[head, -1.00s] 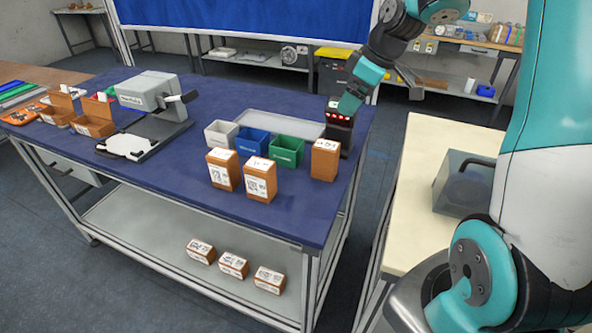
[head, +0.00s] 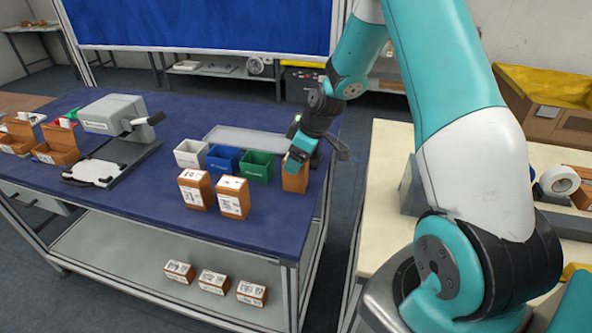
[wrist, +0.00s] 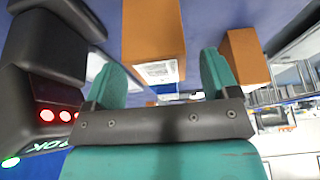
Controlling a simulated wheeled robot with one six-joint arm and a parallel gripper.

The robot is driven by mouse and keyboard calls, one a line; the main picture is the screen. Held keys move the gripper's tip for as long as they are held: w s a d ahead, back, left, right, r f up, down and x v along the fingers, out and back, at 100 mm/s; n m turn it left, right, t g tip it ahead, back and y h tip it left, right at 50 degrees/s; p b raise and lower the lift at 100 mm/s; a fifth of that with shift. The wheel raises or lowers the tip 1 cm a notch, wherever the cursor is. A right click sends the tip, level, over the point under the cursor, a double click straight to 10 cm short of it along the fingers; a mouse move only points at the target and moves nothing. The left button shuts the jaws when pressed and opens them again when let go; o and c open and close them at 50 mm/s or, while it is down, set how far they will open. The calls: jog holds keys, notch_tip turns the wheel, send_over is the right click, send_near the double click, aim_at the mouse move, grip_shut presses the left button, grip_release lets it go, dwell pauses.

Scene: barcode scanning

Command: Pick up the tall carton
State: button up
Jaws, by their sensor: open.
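Three similar orange-brown cartons stand on the blue table; I cannot tell from size alone which is the tall one. The right carton (head: 295,181) is directly below or behind my gripper (head: 296,163) in the head view, which hides part of it. In the wrist view, a carton (wrist: 153,35) shows between the open fingers of my gripper (wrist: 166,75), and I see no clear contact. A second carton (wrist: 246,55) is right of the fingers there. The left carton (head: 195,189) and middle carton (head: 232,197) stand upright near the table's front edge in the head view.
A black device with red lights (wrist: 55,115) is close left of the fingers in the wrist view. White (head: 190,153), blue (head: 224,158) and green (head: 258,166) bins stand behind the cartons. Several small boxes lie on the lower shelf (head: 140,250).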

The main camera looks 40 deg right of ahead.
aim_at(298, 183)
jog(key=shift+p+x, duration=0.3)
jog(key=shift+x, duration=1.35)
jog(key=shift+d, duration=0.1)
jog(key=shift+c, duration=0.2)
jog(key=c, duration=1.2)
